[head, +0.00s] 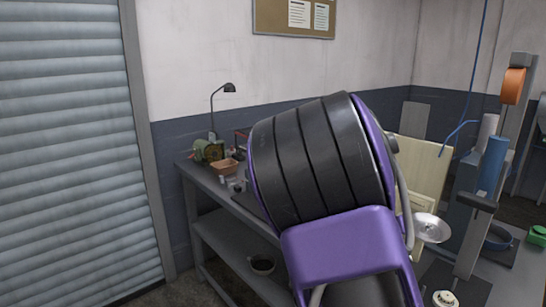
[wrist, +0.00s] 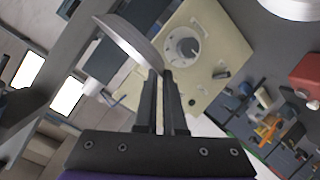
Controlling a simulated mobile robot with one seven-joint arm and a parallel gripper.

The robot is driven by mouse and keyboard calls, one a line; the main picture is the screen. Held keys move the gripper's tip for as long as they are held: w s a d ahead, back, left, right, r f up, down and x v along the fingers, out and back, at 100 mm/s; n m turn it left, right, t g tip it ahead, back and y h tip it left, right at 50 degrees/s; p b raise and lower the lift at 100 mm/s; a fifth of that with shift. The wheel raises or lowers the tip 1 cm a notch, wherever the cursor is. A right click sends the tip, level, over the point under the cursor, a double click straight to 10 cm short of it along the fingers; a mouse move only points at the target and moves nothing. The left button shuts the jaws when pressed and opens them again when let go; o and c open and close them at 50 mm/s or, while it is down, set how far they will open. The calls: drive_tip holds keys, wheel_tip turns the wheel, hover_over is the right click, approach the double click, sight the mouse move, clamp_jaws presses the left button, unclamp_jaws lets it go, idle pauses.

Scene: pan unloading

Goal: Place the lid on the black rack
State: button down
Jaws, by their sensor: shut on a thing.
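The lid is a shiny silver disc (wrist: 128,42), seen nearly edge-on in the wrist view, with its lower rim at the fingertips. My gripper (wrist: 165,76) is shut on that rim, its two dark fingers close together. In the head view a silver round lid (head: 432,229) shows just right of my purple and black arm, tilted and off the bench surface. The gripper itself is hidden behind my arm there. I cannot make out the black rack for certain in either view; my arm covers much of the bench.
A grey workbench (head: 213,183) with a lamp and small items stands along the wall. A cream panel (head: 427,163) stands behind the lid. A dark pan (head: 262,264) sits on the lower shelf.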

drive_tip(key=w+a+f+n+t+y, duration=0.1)
drive_tip(key=w+a+n+t+y, duration=0.15)
drive_tip(key=a+n+y, duration=0.55)
drive_tip(key=w+a+f+n+t+y, duration=0.1)
drive_tip(key=w+a+n+t+y, duration=0.15)
drive_tip(key=a, duration=0.95)
drive_tip(key=s+d+m+g+h, duration=0.2)
drive_tip(key=d+m+h, duration=0.1)
drive_tip(key=d, duration=0.4)
drive_tip(key=s+d+r+m+g+h, duration=0.1)
drive_tip(key=s+d+m+g+h, duration=0.1)
drive_tip(key=d+m+h, duration=0.2)
drive_tip(key=s+d+m+g+h, duration=0.2)
drive_tip(key=d+m+h, duration=0.2)
drive_tip(key=d, duration=0.6)
drive_tip(key=shift+s+d+r+m, duration=0.15)
drive_tip(key=shift+d+r+m, duration=0.05)
drive_tip(key=shift+r+m, duration=0.1)
drive_tip(key=s+d+f+m+g+h, duration=0.2)
drive_tip(key=s+d+m+g, duration=0.1)
drive_tip(key=s+g, duration=0.1)
drive_tip(key=shift+s+d+f+m, duration=0.25)
drive_tip(key=shift+s+m, duration=0.1)
drive_tip(key=shift+s, duration=0.5)
